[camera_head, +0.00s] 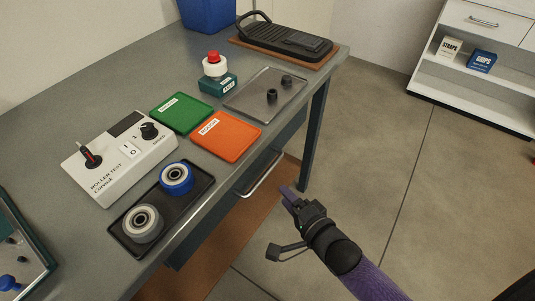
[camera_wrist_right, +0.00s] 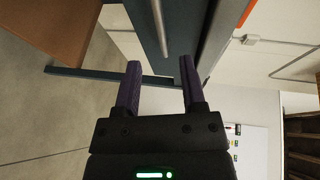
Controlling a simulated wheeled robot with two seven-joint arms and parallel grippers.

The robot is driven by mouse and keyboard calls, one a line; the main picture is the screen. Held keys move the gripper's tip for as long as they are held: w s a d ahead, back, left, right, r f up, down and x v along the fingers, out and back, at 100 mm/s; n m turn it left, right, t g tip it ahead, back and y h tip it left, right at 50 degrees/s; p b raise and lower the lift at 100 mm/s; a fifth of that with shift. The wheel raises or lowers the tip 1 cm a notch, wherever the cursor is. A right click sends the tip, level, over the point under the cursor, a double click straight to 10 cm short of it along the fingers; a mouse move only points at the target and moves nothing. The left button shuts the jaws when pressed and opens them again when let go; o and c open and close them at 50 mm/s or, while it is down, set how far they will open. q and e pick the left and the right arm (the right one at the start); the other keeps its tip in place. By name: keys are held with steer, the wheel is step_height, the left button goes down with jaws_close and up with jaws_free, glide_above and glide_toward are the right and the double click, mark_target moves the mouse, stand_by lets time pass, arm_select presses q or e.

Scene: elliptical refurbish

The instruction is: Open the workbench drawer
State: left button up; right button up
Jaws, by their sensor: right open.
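The grey-green workbench (camera_head: 215,50) runs along the left of the head view. Its dark drawer (camera_head: 284,139) sits under the right edge and looks shut. A metal bar handle (camera_head: 262,174) stands out from the drawer front; it also shows in the right wrist view (camera_wrist_right: 160,27). My right gripper (camera_head: 289,196) is open and empty, just to the right of the handle and apart from it. In the right wrist view, the handle lies beyond and between the two purple fingers (camera_wrist_right: 159,75). My left gripper is not in view.
On the bench are a roller tester (camera_head: 118,160), a black tray (camera_head: 122,224) with two rollers, green (camera_head: 180,113) and orange (camera_head: 226,138) panels, and a clear tray (camera_head: 265,92). A bench leg (camera_head: 315,125) stands near the handle.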

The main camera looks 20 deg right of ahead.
mark_target(265, 175)
steer(key=b+x, duration=0.4)
steer(key=x, duration=0.5)
steer(key=shift+w+a, duration=0.2)
steer(key=shift+a, duration=0.1)
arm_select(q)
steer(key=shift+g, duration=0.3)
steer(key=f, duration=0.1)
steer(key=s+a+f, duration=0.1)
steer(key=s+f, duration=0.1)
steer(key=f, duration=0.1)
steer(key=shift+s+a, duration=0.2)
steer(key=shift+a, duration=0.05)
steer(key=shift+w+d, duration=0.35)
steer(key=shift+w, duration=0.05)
arm_select(e)
jaws_close()
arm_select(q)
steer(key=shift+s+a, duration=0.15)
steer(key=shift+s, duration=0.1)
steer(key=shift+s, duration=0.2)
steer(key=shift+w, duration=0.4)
